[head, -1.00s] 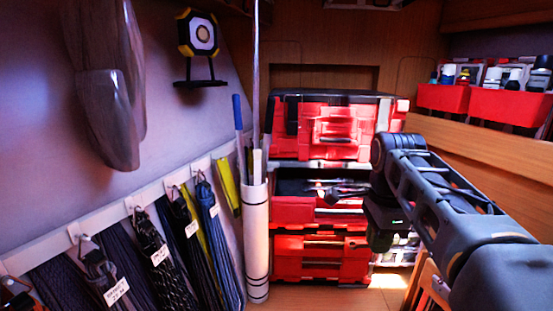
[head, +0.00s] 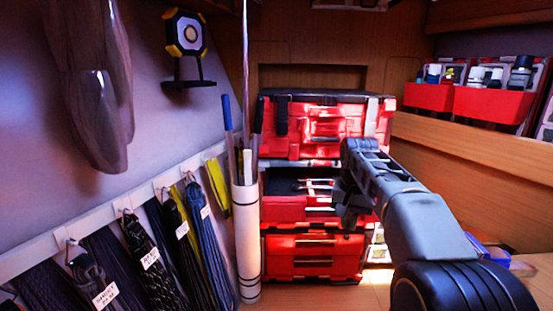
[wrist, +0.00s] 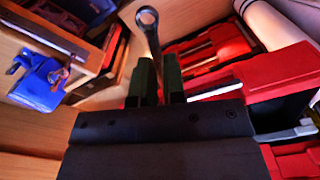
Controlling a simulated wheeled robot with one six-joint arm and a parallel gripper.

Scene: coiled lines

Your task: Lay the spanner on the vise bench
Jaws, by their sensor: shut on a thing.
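The spanner (wrist: 148,20) is metal with a ring end. It stands out beyond my gripper (wrist: 159,80) in the wrist view, whose two green fingers are shut on it. Its lower part is hidden between the fingers and behind the gripper body. In the head view my gripper (head: 350,208) is dark, in front of the red drawers, and I cannot make out the spanner there. A blue vise (wrist: 45,82) sits on the wooden vise bench (wrist: 25,117) at the left of the wrist view, apart from the gripper. In the head view the vise (head: 488,248) is partly hidden behind my arm.
A stack of red tool boxes (head: 312,245) stands behind the gripper, its middle drawer open. A white tube (head: 246,240) holding poles stands left of it. Coiled lines (head: 150,240) hang along the left wall. Red bins (head: 495,103) stand on the right shelf.

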